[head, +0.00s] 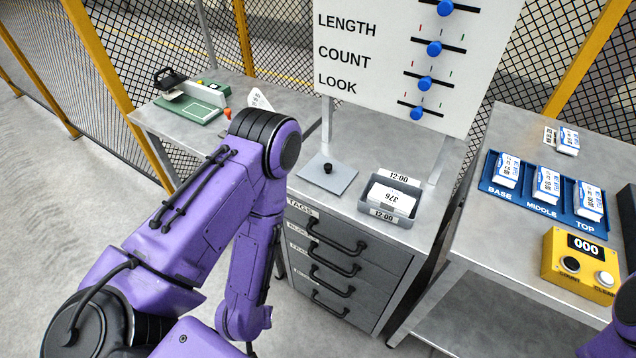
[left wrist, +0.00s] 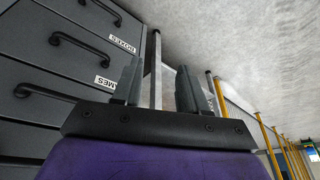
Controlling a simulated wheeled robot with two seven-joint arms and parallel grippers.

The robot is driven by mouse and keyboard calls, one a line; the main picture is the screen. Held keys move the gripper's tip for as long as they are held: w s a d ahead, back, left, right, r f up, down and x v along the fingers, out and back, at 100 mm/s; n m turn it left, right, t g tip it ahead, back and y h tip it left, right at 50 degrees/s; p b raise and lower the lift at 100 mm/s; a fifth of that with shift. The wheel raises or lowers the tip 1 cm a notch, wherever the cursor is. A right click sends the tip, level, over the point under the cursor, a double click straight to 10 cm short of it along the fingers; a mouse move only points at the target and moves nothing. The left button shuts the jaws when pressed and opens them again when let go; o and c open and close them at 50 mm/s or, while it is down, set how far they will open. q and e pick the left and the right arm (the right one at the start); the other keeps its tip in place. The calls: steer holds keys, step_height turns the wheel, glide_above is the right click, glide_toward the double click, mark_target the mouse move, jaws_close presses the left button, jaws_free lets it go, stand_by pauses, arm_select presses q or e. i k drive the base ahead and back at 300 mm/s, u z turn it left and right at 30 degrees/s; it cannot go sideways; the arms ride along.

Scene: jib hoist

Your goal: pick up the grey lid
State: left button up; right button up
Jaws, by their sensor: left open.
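The grey lid (head: 342,184) is a flat square plate with a small black knob. It lies on the metal top of the drawer cabinet, left of a grey tray, in the head view. My left gripper (left wrist: 158,75) shows in the left wrist view with its two fingers apart and nothing between them. It is low, beside the cabinet's drawer fronts, well below the lid. In the head view my left forearm hangs down in front of the cabinet, and its gripper is out of frame. My right gripper is not in view; only a bit of purple arm shows at the lower right.
The grey tray (head: 407,218) holds a white card pack. Drawer handles (head: 336,237) stick out of the cabinet front. A board with blue sliders (head: 380,60) stands behind the lid. The right table has a blue tray (head: 520,208) and a yellow counter box (head: 563,285).

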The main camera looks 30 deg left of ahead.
mark_target(333, 176)
steer(key=k, duration=1.15)
steer(key=u, duration=0.7)
steer(key=i, duration=1.7)
steer(key=z, duration=0.25)
